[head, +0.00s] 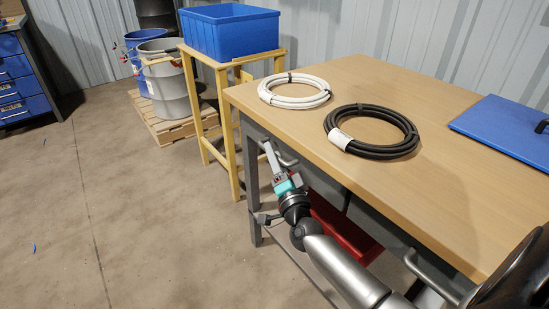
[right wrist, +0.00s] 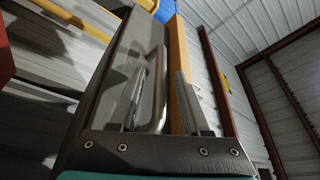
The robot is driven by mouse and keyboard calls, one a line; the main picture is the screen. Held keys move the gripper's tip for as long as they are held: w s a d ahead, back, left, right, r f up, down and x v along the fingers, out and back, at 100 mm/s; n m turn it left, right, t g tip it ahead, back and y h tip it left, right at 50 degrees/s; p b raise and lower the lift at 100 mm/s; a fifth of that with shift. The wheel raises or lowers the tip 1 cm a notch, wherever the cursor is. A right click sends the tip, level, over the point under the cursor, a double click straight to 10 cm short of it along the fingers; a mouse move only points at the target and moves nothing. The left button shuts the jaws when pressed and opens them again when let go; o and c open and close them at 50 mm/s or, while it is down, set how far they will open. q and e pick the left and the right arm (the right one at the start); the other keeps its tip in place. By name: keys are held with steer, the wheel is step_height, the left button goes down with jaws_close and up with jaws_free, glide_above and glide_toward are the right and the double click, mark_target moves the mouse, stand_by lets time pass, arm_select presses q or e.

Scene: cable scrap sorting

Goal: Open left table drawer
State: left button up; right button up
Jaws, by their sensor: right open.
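The wooden-topped table (head: 380,75) has grey drawer fronts under its near edge. The left drawer's metal bar handle (head: 287,160) is by the left table leg. My right gripper (head: 268,152) is open at this handle. In the right wrist view, the handle (right wrist: 157,88) stands between the two fingers of my right gripper (right wrist: 160,78), before the grey drawer front (right wrist: 125,55). I cannot tell whether the fingers touch the handle. The drawer looks closed, partly hidden by my right arm. My left gripper is out of view.
A second handle (head: 428,275) is farther right along the table. A white cable coil (head: 294,101), a black cable coil (head: 400,151) and a blue lid (head: 500,125) lie on top. A red bin (head: 345,235) is below.

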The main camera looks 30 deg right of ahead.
steer(key=shift+w, duration=0.1)
jaws_close()
stand_by(0.4)
stand_by(1.1)
